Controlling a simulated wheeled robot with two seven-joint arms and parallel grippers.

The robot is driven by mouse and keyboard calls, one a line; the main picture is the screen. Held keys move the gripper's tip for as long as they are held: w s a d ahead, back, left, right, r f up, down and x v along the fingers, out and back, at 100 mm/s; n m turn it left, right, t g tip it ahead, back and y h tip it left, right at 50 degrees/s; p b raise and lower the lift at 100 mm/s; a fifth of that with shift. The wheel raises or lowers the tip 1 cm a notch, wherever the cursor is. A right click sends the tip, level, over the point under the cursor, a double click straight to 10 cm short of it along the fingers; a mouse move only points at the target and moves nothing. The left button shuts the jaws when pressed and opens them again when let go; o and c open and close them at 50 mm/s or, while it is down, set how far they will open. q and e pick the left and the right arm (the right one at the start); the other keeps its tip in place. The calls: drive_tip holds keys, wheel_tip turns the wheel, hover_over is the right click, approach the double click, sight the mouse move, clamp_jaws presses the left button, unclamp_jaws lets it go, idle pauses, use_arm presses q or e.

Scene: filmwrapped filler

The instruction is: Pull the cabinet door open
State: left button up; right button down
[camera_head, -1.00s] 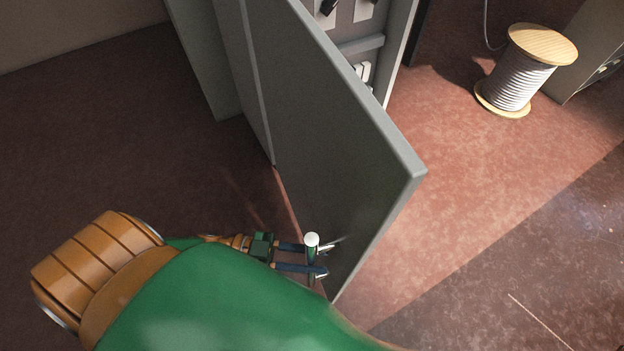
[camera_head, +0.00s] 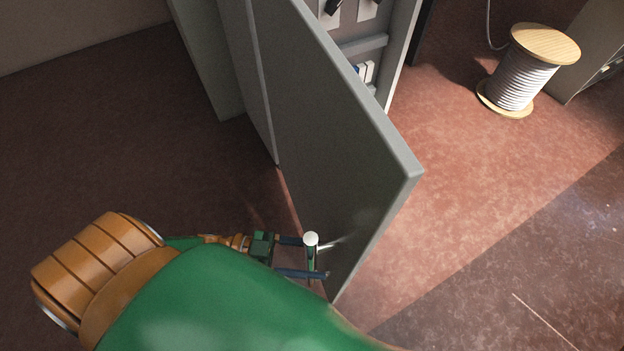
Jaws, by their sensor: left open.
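The grey cabinet door (camera_head: 335,150) stands swung wide open, its free edge toward me. Behind it the cabinet's inside shows at the top, with a rail and small white parts. A light, round-ended vertical handle (camera_head: 311,241) stands out from the door's face near its free edge. My left gripper (camera_head: 318,258) is open, with its two dark fingers on either side of the handle. I cannot tell whether the fingers touch it. My green and orange left arm hides the floor below. My right gripper is not in view.
A cable spool (camera_head: 525,72) with wooden ends stands on the floor at the upper right, beside a grey box (camera_head: 592,60). The reddish floor (camera_head: 460,190) right of the door is clear.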

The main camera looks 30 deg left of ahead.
use_arm(q)
drive_tip(key=b+v, duration=0.1)
drive_tip(key=v, duration=0.6)
